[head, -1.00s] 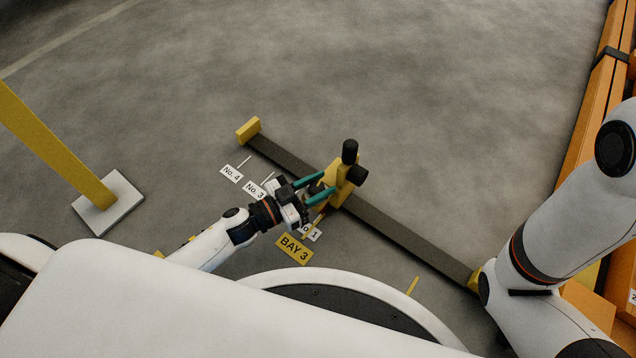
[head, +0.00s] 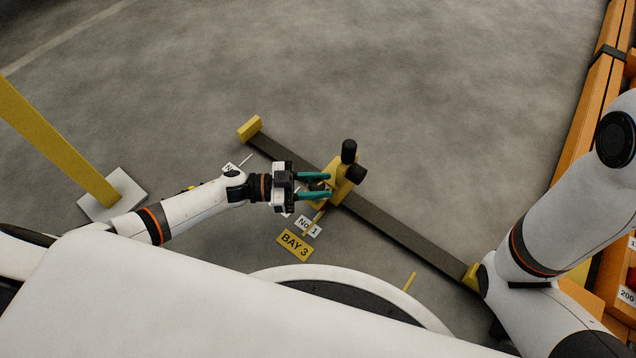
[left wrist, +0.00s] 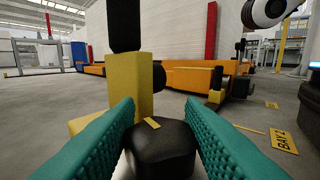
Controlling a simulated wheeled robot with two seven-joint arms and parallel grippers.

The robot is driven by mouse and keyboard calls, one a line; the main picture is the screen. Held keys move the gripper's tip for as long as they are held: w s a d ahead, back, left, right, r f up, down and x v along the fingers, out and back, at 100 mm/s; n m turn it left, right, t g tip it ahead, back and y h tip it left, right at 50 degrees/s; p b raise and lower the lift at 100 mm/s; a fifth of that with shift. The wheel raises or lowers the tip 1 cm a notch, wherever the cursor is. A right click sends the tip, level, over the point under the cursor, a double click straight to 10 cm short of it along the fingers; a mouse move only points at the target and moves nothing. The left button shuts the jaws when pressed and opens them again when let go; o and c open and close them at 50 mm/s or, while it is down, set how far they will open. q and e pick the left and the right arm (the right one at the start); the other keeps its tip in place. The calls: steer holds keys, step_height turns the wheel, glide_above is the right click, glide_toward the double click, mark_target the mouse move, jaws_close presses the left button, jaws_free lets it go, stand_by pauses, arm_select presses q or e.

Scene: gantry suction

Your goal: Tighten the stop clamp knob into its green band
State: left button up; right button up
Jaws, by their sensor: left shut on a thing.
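The yellow stop clamp (head: 340,187) sits on the dark rail (head: 400,232), with black cylinders at its top and side. In the left wrist view its yellow block (left wrist: 132,85) stands straight ahead. My left gripper (head: 329,186), with teal fingers, reaches the clamp from the left. It is shut on the black knob (left wrist: 160,145), which sits between the fingers and has a small yellow mark on top. I cannot make out a green band; the knob's far side is hidden. My right arm shows at the right, but its gripper is out of view.
Yellow end stops (head: 249,128) close the rail. A BAY 3 plate (head: 294,245) and number labels (head: 308,226) lie on the floor along it. A yellow post (head: 55,140) stands at the left, orange racking (head: 590,90) at the right. The floor beyond is clear.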

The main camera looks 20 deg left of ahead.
stand_by(0.3)
arm_select(q)
steer(key=o, duration=1)
steer(key=shift+a, duration=0.1)
steer(key=shift+s+a+p, duration=0.15)
steer(key=shift+a+p, duration=0.2)
steer(key=shift+p, duration=0.05)
steer(key=p+v, duration=0.4)
steer(key=v, duration=0.7)
steer(key=shift+c, duration=0.2)
